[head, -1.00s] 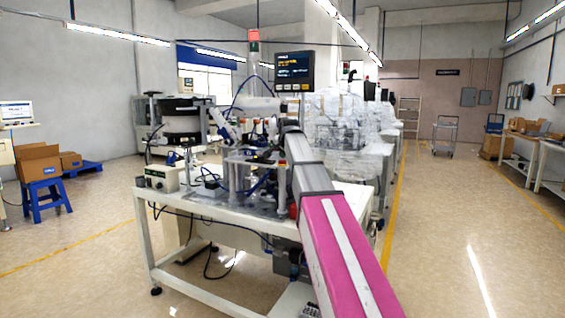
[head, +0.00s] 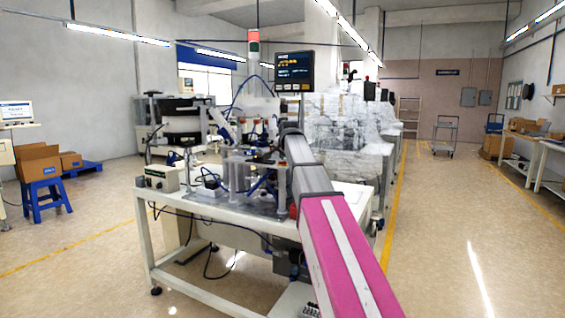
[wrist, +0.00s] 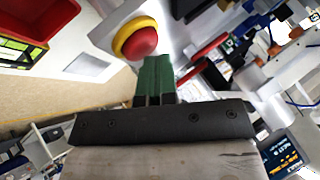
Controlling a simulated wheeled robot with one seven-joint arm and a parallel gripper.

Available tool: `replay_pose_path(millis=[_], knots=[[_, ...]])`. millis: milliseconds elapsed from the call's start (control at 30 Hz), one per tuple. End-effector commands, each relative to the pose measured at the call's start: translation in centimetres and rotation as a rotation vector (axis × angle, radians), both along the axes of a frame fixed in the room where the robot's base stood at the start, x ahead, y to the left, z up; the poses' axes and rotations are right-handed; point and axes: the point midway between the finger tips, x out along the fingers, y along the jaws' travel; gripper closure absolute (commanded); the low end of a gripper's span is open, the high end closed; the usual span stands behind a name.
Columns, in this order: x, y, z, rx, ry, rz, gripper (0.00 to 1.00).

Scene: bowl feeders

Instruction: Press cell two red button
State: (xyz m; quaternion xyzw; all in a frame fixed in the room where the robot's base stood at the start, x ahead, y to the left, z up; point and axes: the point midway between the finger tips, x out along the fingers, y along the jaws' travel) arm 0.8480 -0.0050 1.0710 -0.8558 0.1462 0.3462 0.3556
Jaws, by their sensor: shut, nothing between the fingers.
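A red dome button (wrist: 138,42) with a yellow collar sits on a pale box (wrist: 112,22) at the upper middle of the wrist view. My gripper (wrist: 155,60) shows in the same view with its green fingers together and nothing between them. The fingertips are at the lower right edge of the button; I cannot tell whether they touch it. In the head view my arm reaches over the right side of the white bench (head: 215,208), and it hides the gripper and the button.
The bench carries clear cylinders (head: 237,170), a control box (head: 161,178) and cables. A monitor (head: 294,71) and a signal tower (head: 253,46) stand above. A red bin (wrist: 35,22) is at the upper left of the wrist view.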

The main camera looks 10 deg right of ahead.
Motion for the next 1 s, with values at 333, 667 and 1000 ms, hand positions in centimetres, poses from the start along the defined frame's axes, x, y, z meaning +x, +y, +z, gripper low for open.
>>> replay_pose_path(millis=[333, 667, 1000], knots=[[0.0, 0.0, 1.3, 0.000, -0.001, 0.000, 1.00], [0.0, 0.0, 1.8, 0.000, 0.000, 0.000, 1.00], [0.1, 0.0, 2.8, 0.000, 0.000, 0.000, 1.00]])
